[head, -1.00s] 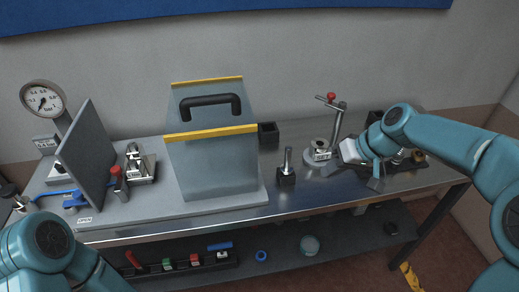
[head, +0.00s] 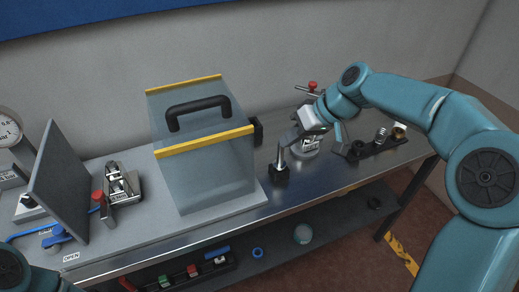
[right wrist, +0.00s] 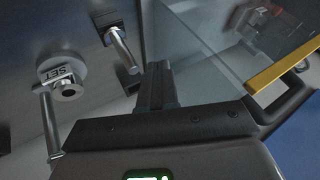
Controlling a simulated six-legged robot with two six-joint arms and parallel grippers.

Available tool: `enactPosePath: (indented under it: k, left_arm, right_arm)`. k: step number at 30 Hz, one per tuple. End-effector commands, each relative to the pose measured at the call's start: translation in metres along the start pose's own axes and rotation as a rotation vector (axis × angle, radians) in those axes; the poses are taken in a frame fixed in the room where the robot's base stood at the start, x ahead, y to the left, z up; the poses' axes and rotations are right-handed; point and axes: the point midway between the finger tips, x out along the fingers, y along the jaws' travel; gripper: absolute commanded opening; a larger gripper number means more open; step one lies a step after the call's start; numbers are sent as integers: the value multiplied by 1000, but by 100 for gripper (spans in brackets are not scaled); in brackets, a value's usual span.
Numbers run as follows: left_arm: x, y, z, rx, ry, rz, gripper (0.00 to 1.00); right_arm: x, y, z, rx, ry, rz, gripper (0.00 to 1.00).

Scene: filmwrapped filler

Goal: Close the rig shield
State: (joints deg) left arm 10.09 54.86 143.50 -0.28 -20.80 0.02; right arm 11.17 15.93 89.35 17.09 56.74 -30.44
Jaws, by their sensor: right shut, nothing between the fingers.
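The rig shield (head: 205,172) is a clear box with yellow edge strips and a black handle (head: 199,113) on top. It stands at the right part of a grey base plate (head: 128,218), with the clamp fixture (head: 121,187) uncovered to its left. My right gripper (head: 290,135) is shut and empty, to the right of the shield and apart from the handle, above a short metal post (head: 281,160). In the right wrist view its shut fingers (right wrist: 158,82) point toward the clear panel (right wrist: 195,45); the yellow strip (right wrist: 285,65) is at right. My left gripper is out of view.
An upright grey panel (head: 62,185) and a gauge (head: 8,130) stand at the left. A label reading OPEN (head: 71,257) is at the front edge. A stand with a red knob (head: 313,86) and a black rack (head: 375,146) are at the right. The shelf below holds small parts.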

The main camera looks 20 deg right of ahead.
Motion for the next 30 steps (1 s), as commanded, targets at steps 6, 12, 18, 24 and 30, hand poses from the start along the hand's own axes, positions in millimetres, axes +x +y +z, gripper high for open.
enactPosePath:
  k: [6, 12, 18, 24, 30]
  left_arm:
    - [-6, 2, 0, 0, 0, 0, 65]
    - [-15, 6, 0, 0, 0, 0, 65]
    - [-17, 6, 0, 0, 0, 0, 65]
    - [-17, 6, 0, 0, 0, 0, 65]
    - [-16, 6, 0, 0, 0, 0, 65]
  right_arm:
    - [48, -1, 0, -1, -5, -2, 0]
    - [63, -28, -2, -4, -2, -1, 0]
    - [71, -38, -3, -2, -1, 0, 0]
    - [72, -38, -3, -2, -1, 0, 0]
    - [73, -40, -3, -3, -1, 0, 0]
